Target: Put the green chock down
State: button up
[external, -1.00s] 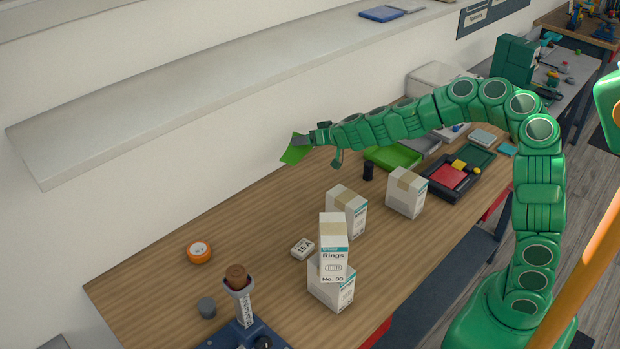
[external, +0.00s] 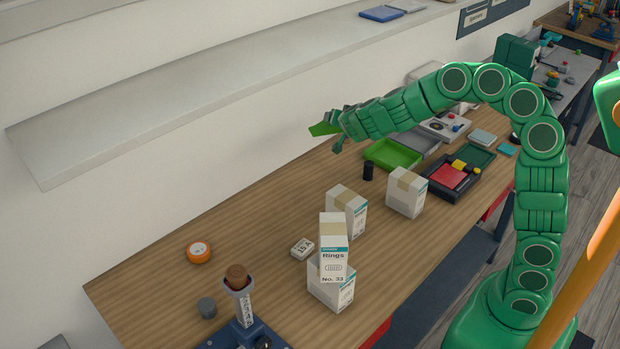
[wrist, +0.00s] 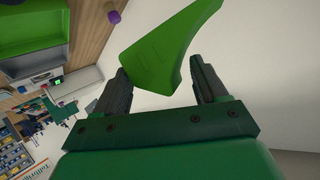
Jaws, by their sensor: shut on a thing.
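The green chock (external: 323,129) is a bright green wedge at the end of my arm in the external view. It also shows large between the fingers in the wrist view (wrist: 168,45). My gripper (external: 340,122) is shut on it and holds it up in the air near the white wall, above the back of the wooden bench (external: 250,226). In the wrist view my gripper's two dark fingers (wrist: 160,85) stand on either side of the chock. How far the chock is above the bench is hard to tell.
White boxes (external: 345,210) stand mid-bench, one stacked on another (external: 331,284). An orange tape roll (external: 199,252) sits left. A shelf (external: 200,90) juts above. The bench's back left is clear.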

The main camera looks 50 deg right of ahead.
jog(key=shift+s+a+f+m+g+h, duration=0.2)
jog(key=shift+s+a+m+g+h, duration=0.15)
jog(key=shift+s+m+g+h, duration=0.35)
jog(key=s+a+f+m+g+h, duration=0.4)
jog(key=s+f+m+g, duration=0.15)
jog(key=s, duration=0.55)
jog(key=shift+m, duration=0.55)
jog(key=w+f, duration=0.2)
jog(key=w, duration=0.2)
jog(key=w+f, duration=0.3)
jog(key=w, duration=0.1)
jog(key=w+f, duration=0.3)
jog(key=w, duration=0.1)
jog(key=shift+f, duration=0.15)
jog(key=shift+w+f, duration=0.75)
jog(key=shift+f, duration=1.65)
jog(key=o, duration=1.4)
jog(key=shift+f, duration=0.1)
jog(key=shift+c, duration=0.2)
